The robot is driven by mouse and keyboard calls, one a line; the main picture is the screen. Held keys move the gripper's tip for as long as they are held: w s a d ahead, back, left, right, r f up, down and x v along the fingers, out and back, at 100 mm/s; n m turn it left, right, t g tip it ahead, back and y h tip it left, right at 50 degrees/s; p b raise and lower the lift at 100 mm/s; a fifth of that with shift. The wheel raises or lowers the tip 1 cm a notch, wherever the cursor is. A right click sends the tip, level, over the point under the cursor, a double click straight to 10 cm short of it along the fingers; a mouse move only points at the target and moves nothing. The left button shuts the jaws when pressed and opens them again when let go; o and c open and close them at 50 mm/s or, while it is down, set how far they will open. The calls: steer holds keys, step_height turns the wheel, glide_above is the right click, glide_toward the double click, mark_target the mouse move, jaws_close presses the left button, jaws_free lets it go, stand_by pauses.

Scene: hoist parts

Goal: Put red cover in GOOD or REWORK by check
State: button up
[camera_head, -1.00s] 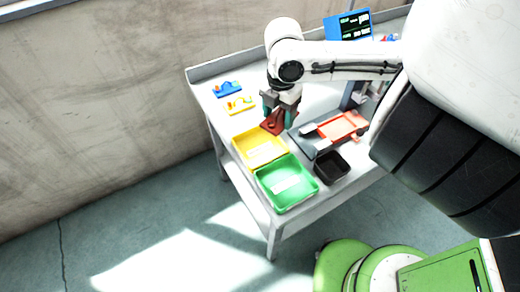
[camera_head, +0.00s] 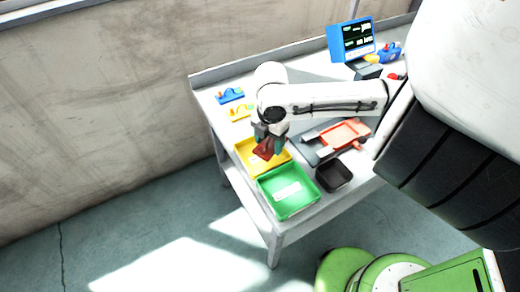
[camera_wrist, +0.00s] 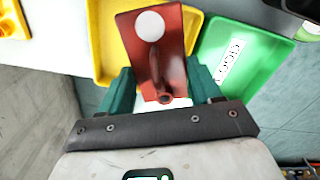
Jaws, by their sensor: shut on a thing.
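The red cover (camera_wrist: 172,75) is a dark red plate with a raised handle and a white round spot, held between the teal fingers of my gripper (camera_wrist: 160,92). In the head view my gripper (camera_head: 269,140) holds the red cover (camera_head: 265,150) tilted above the yellow tray (camera_head: 245,160). The green tray (camera_head: 300,208) stands beside it, nearer the table's front corner. In the wrist view the green tray (camera_wrist: 262,62) carries a label reading GOOD, and the yellow tray (camera_wrist: 101,35) lies behind the cover. The yellow tray's label is hidden.
A grey fixture with an orange-red frame (camera_head: 342,133) and a black bin (camera_head: 334,172) stand right of the trays. Blue (camera_head: 230,95) and yellow (camera_head: 240,112) parts lie at the back left. A blue display (camera_head: 352,40) stands at the back.

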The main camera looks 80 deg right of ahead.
mark_target(260, 146)
steer(key=w+f, duration=0.1)
steer(key=f, duration=0.1)
steer(key=w+f, duration=0.1)
steer(key=shift+w+d, duration=0.25)
steer(key=shift+w, duration=0.1)
steer(key=shift+w+d+f+p, duration=0.1)
steer(key=shift+f+p, duration=0.35)
steer(key=shift+f, duration=1.25)
steer(key=shift+f, duration=0.2)
steer(key=o, duration=1.3)
steer(key=shift+c, duration=0.2)
